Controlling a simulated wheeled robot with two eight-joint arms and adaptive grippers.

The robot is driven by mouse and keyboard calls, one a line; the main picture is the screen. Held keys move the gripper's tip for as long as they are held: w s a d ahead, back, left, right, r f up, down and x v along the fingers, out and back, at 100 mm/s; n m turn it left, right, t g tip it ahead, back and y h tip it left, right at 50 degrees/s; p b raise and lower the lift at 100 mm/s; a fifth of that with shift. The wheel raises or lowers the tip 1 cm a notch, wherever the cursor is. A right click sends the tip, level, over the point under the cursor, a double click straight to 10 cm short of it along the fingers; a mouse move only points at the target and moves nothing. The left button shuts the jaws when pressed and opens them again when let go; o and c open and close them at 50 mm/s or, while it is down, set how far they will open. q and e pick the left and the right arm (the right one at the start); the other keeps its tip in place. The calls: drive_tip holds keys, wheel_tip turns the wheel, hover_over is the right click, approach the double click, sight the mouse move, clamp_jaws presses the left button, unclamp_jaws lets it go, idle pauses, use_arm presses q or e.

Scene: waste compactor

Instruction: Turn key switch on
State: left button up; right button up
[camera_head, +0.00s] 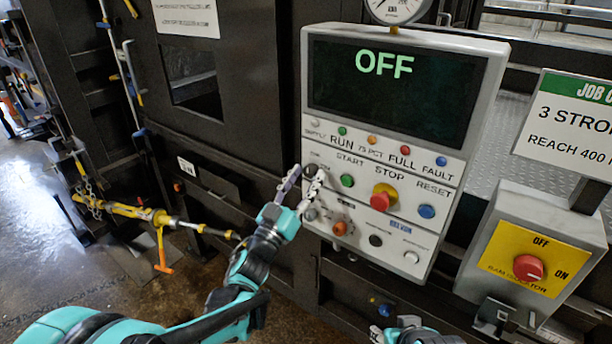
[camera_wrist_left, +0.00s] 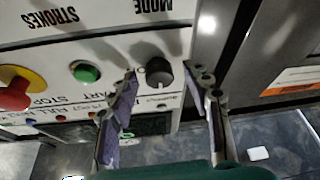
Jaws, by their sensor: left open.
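The control panel (camera_head: 365,225) is a light box with a dark screen (camera_head: 395,85) reading OFF. A dark round knob switch (camera_head: 310,170) sits at the upper left of its buttons, partly covered by my left gripper (camera_head: 305,178). The left wrist view shows the black knob (camera_wrist_left: 157,73) between the spread fingertips of my left gripper (camera_wrist_left: 162,76). The fingers are open, with a gap seen on the knob's right side; contact on the left side is unclear. My right gripper (camera_head: 390,328) shows only partly at the bottom edge, and its finger state is unclear.
Close to the knob are a green start button (camera_head: 347,180) and a red stop button on yellow (camera_head: 381,199). A blue reset button (camera_head: 426,211) is farther right. A yellow isolator box (camera_head: 535,262) with a red knob stands at the right.

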use_arm(q)
drive_tip(key=shift+w+d+r, duration=0.15)
drive_tip(key=shift+w+d, duration=0.05)
clamp_jaws()
